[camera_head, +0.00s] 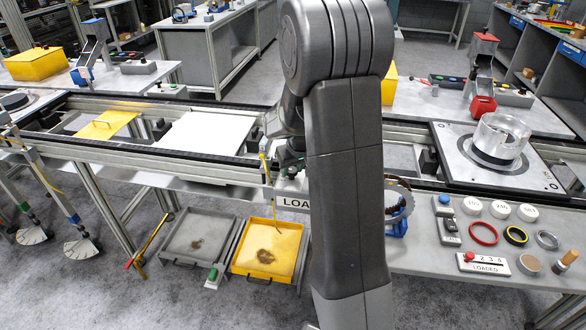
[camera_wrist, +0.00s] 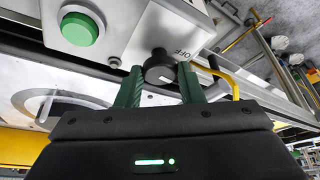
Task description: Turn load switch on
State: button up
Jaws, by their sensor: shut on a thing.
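I cannot make out the knob there. Which way the knob points is unclear.
A green push button (camera_wrist: 82,27) sits left of the knob in the wrist view. In the head view a yellow tray (camera_head: 240,262) and a grey tray (camera_head: 180,258) lie low in front of the conveyor.

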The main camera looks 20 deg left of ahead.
jog(key=m+b, duration=0.1)
jog(key=m+h+b, duration=0.1)
jog(key=m+b, duration=0.1)
jog(key=m+t+b, duration=0.1)
jog(key=m, duration=0.1)
jog(key=shift+s+a+f+b, duration=0.2)
jog(key=shift+f+b, duration=0.1)
jog(key=shift+b, duration=0.1)
jog(key=m+h+b, duration=0.1)
jog(key=m+b, duration=0.1)
jog(key=shift+a+r+t+b, duration=0.1)
jog(key=shift+t+b, duration=0.2)
jog(key=shift+r+m+h+b, duration=0.15)
jog(key=shift+m+h+b, duration=0.45)
jog(key=shift+m+b, duration=0.5)
jog(key=shift+r+m, duration=0.1)
jog(key=shift+m, duration=0.3)
jog(key=o, duration=1)
jog(key=shift+c, duration=0.2)
jog(key=v, duration=1.3)
jog(key=shift+a+r, duration=0.15)
jog(key=shift+r, duration=0.2)
